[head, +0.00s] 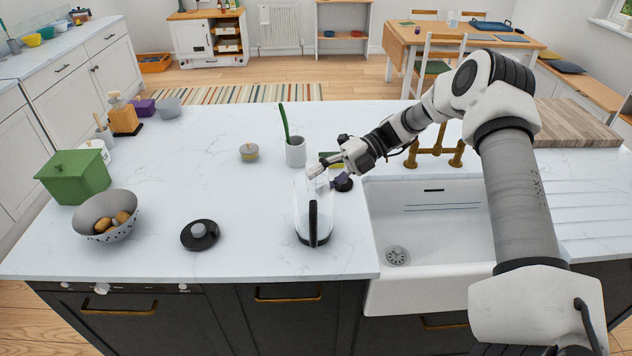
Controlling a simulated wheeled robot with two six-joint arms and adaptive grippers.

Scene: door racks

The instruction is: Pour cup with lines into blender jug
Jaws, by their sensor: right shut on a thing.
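The blender jug (314,222) is clear with a black handle. It stands upright on the white counter, left of the sink. My right gripper (316,172) is shut just above the jug's top. What it holds is small, pale and partly hidden by the fingers; it looks like the cup with lines, but its lines and contents are too small to make out. It overlaps the jug's rim in the picture, and I cannot tell whether they touch. My left gripper is not in view.
A black lid (200,235) lies left of the jug. A white pot with a green utensil (296,152) and a small lidded jar (249,153) stand behind. The sink (430,230) and brass tap (436,152) are right. A colander (105,214) and green box (73,176) are left.

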